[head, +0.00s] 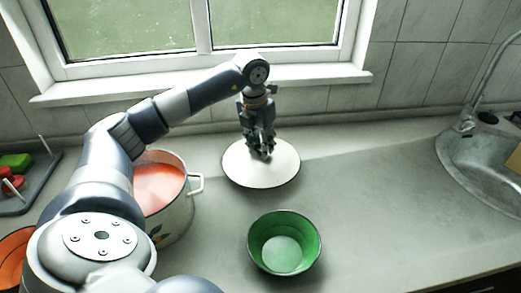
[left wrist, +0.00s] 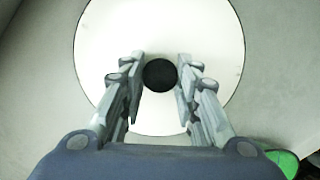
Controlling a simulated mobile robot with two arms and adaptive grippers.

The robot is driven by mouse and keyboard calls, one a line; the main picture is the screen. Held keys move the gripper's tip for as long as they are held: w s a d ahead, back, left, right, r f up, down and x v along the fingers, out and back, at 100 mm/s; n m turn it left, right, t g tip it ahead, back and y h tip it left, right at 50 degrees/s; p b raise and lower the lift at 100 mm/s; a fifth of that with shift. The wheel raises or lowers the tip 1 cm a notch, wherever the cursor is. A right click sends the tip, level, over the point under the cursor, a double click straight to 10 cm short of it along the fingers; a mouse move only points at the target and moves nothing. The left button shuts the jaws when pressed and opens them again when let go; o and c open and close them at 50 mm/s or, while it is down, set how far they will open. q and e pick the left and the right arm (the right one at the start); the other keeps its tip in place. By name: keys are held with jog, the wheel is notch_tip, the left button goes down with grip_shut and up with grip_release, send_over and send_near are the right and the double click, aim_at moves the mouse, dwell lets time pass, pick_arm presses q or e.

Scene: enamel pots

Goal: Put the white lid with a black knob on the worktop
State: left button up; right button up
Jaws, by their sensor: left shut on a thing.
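The white lid (head: 262,178) is a round disc lying level at the worktop (head: 375,200), behind the green bowl and right of the pot. I cannot tell whether it touches the surface or hangs just above it. My left gripper (head: 260,153) is over the lid's middle, pointing down, and hides most of the knob in the head view. In the left wrist view the black knob (left wrist: 160,75) sits between the two fingers of the left gripper (left wrist: 161,78), which is shut on it. My right gripper is not in view.
An enamel pot (head: 172,228) with reddish contents stands left of the lid, its white handle towards it. A green bowl (head: 284,244) stands in front. An orange bowl (head: 14,257) and a dark tray (head: 40,186) are at left. A sink (head: 480,165) is at right. The worktop's middle right is clear.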

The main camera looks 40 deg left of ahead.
aim_at(257, 158)
pick_arm(q)
jog(key=shift+f, duration=1.25)
jog(key=o, duration=1)
jog(key=shift+f, duration=0.15)
jog(key=shift+o, duration=0.2)
notch_tip(257, 158, up, 12)
jog(key=s, duration=0.2)
jog(key=shift+d, duration=0.15)
